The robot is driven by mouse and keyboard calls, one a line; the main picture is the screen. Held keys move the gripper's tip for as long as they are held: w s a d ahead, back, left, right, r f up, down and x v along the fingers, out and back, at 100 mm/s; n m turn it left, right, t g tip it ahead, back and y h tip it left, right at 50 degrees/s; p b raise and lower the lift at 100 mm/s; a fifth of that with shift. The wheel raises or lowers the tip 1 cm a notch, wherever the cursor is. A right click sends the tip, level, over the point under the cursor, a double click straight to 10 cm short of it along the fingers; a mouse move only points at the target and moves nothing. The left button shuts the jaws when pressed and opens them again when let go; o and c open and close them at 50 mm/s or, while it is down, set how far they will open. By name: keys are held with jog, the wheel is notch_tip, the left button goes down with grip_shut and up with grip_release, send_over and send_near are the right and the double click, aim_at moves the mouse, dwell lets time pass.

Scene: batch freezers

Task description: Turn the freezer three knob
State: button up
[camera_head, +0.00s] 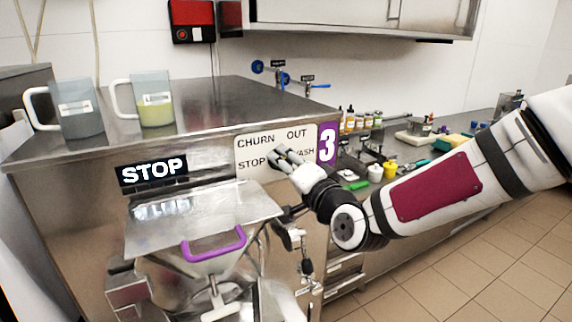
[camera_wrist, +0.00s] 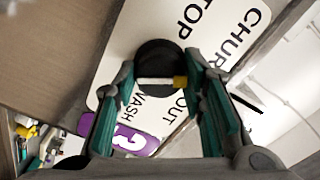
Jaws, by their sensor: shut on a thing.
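The freezer three knob (camera_wrist: 158,56) is black and round, with a pale bar across it that has a yellow end, in the wrist view. The yellow end points right, toward the side with CHURN and OUT. The knob sits on a white label panel (camera_head: 250,146) marked CHURN, OUT, STOP and WASH, beside a purple 3 plate (camera_head: 327,144). My gripper (camera_head: 283,158) is at the panel, its fingers on both sides of the knob's bar, shut on it. In the head view my gripper hides the knob.
A STOP display (camera_head: 153,171) is left of the panel. Below are the freezer's metal hopper cover (camera_head: 200,215) and purple handle (camera_head: 213,246). Two jugs, one empty-looking (camera_head: 80,105) and one with yellowish liquid (camera_head: 154,112), stand on top. A cluttered counter is at right.

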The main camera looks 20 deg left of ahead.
jog(key=o, duration=1.2)
jog(key=v, duration=1.2)
